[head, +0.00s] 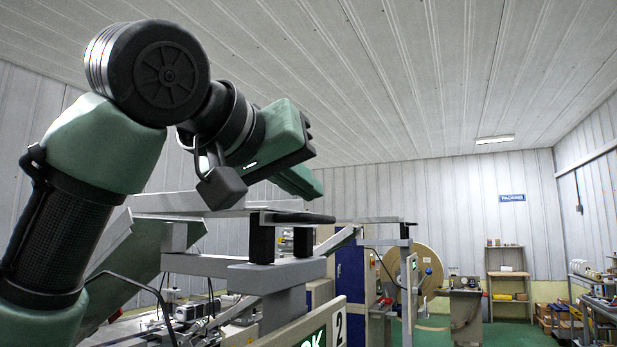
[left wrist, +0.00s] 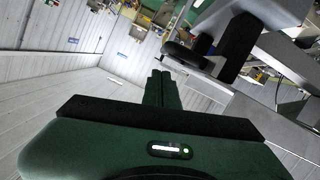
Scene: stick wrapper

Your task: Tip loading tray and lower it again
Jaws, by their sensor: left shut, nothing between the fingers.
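My left gripper (head: 303,182) is shut and empty in the head view, above the machine's top. In the left wrist view its green fingers (left wrist: 161,88) are together. A grey metal tray-like plate (head: 160,203), seen nearly edge-on, looks about level below the gripper; I take it for the loading tray. A flat black handle-like piece (head: 303,217) lies at its right end, above black posts. The black piece also shows in the left wrist view (left wrist: 188,56), beyond the fingertips and apart from them. My arm hides part of the plate. My right gripper is not in view.
The machine's grey frame (head: 270,274) stands below, with a sign (head: 318,335) marked 2 in front. Another machine with a large tan reel (head: 412,268) stands beyond. Shelves (head: 508,285) are at the back wall. Green floor (head: 525,331) is open at the right.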

